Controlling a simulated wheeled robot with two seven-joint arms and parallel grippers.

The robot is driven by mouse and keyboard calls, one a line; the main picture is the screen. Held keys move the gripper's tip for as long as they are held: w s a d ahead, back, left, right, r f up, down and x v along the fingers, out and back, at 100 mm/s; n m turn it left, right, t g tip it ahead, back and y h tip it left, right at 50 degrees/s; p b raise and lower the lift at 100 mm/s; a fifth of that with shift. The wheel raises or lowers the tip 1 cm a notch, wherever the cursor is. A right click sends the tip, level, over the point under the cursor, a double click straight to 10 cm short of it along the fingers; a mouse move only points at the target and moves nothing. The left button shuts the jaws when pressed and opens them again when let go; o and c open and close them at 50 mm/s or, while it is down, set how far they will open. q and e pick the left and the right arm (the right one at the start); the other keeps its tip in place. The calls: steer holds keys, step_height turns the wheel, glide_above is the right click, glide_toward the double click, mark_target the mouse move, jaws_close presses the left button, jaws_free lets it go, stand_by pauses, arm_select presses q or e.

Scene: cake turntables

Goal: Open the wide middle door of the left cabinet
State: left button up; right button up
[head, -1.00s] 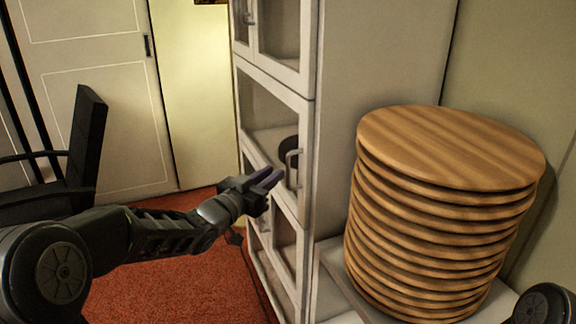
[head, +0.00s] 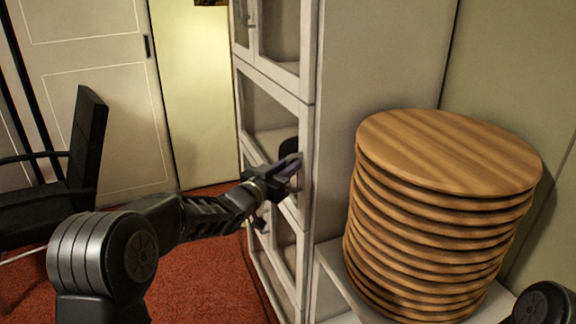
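The left cabinet (head: 308,120) is a tall white unit with glass-paned doors. Its wide middle door (head: 275,86) has a white frame and looks closed. A dark object shows behind the glass. My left gripper (head: 290,164) is at the right edge of this door, where the door's handle was visible earlier. Its fingers now cover the handle. I cannot tell whether the fingers are closed around the handle or only beside it. My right gripper is not in view.
A tall stack of round wooden boards (head: 440,220) stands on a white surface (head: 345,280) right of the cabinet. A black chair (head: 75,160) is at the left on red carpet (head: 205,280). A pale door (head: 90,90) is behind it.

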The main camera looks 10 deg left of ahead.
arm_select(q)
jaws_close()
stand_by(1.4)
